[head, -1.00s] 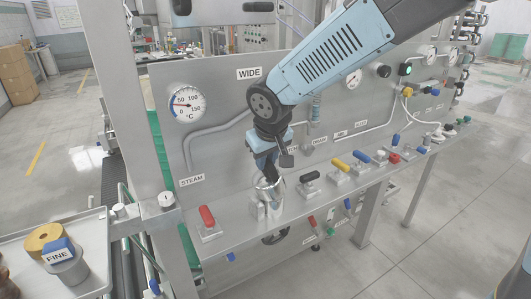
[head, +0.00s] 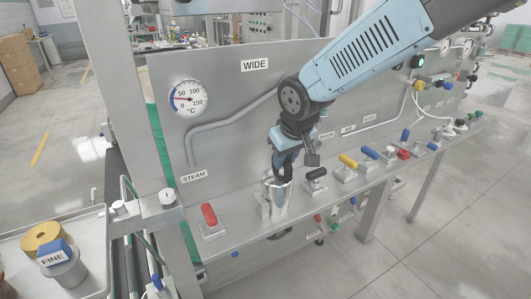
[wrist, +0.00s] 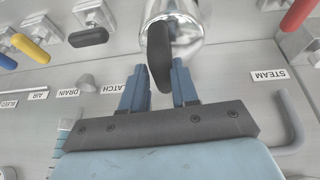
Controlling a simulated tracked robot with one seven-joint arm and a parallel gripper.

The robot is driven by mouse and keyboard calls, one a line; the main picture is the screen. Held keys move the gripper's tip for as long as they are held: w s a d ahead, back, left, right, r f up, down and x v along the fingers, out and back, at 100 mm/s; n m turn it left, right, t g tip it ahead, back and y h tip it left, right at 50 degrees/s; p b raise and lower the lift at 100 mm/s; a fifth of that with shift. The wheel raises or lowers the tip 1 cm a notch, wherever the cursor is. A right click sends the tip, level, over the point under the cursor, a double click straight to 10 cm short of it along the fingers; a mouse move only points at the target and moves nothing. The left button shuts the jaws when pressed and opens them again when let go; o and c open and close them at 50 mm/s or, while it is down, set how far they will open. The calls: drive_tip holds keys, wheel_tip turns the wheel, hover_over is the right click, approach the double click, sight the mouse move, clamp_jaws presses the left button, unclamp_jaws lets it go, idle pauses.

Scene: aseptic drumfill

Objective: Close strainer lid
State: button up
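The strainer is a shiny metal cylinder (head: 279,203) on the steel ledge of the panel, left of the black-handled valve. Its top is partly hidden by my gripper (head: 281,174), which points down at it. In the wrist view, the metal body (wrist: 188,22) is at the top centre. A dark, rounded handle-like piece (wrist: 160,55) juts from it between the two blue fingertips of my gripper (wrist: 160,68). The fingers stand apart, one on each side of this piece; I cannot tell whether they touch it. The lid's exact angle is unclear.
A red-handled valve (head: 210,216) is left of the strainer. A black-handled valve (head: 316,174) and a yellow-handled valve (head: 348,161) are close on its right. The upright panel (head: 225,100) stands behind. A tray (head: 92,225) with a FINE cup is at the left.

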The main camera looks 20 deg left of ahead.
drive_tip(key=o, duration=0.3)
drive_tip(key=shift+o, duration=0.2)
drive_tip(key=v, duration=1.3)
drive_tip(key=shift+r, duration=0.35)
drive_tip(key=shift+d, duration=0.15)
drive_tip(key=w+d+r+m+t, duration=0.1)
drive_tip(key=d+m, duration=0.2)
drive_tip(key=d, duration=0.8)
drive_tip(key=s+d+m+h, duration=0.1)
drive_tip(key=s+d+m, duration=0.2)
drive_tip(key=d, duration=0.9)
drive_tip(key=s+d+f+m+t+h, duration=0.1)
drive_tip(key=s+d+m, duration=0.2)
drive_tip(key=d, duration=0.9)
drive_tip(key=s, duration=0.2)
drive_tip(key=shift+s+f+m+h, duration=0.3)
drive_tip(key=shift+m+h, duration=0.1)
